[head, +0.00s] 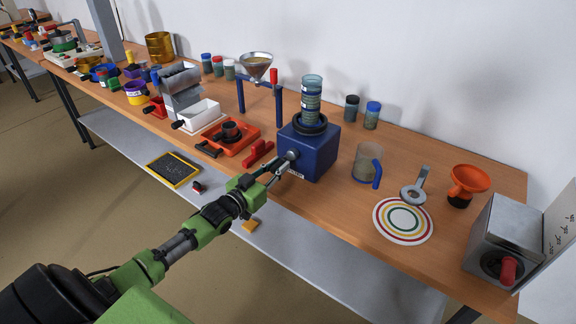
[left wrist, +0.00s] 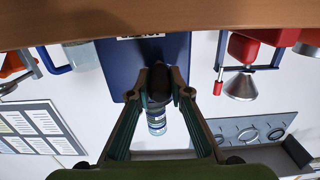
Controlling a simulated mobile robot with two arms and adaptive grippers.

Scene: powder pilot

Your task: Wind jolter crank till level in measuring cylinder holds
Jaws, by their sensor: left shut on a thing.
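The jolter is a dark blue box (head: 318,150) at the front edge of the bench, with a round black seat on top. The measuring cylinder (head: 312,90), clear with bands and a bluish-grey fill, stands upright in that seat. The fill level is too small to read. My left gripper (head: 281,166) is at the box's front-left face, shut on the crank (head: 291,155). In the left wrist view, which is upside down, the fingers (left wrist: 160,88) close around the dark crank handle in front of the blue box (left wrist: 180,58). The crank is largely hidden by the fingers.
A red-handled item (head: 258,153) and an orange tray (head: 232,138) lie left of the jolter. A mug with a blue handle (head: 367,163) and a ringed target disc (head: 403,221) are to its right. A funnel stand (head: 262,98) is behind left. A grey shelf (head: 320,245) runs below.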

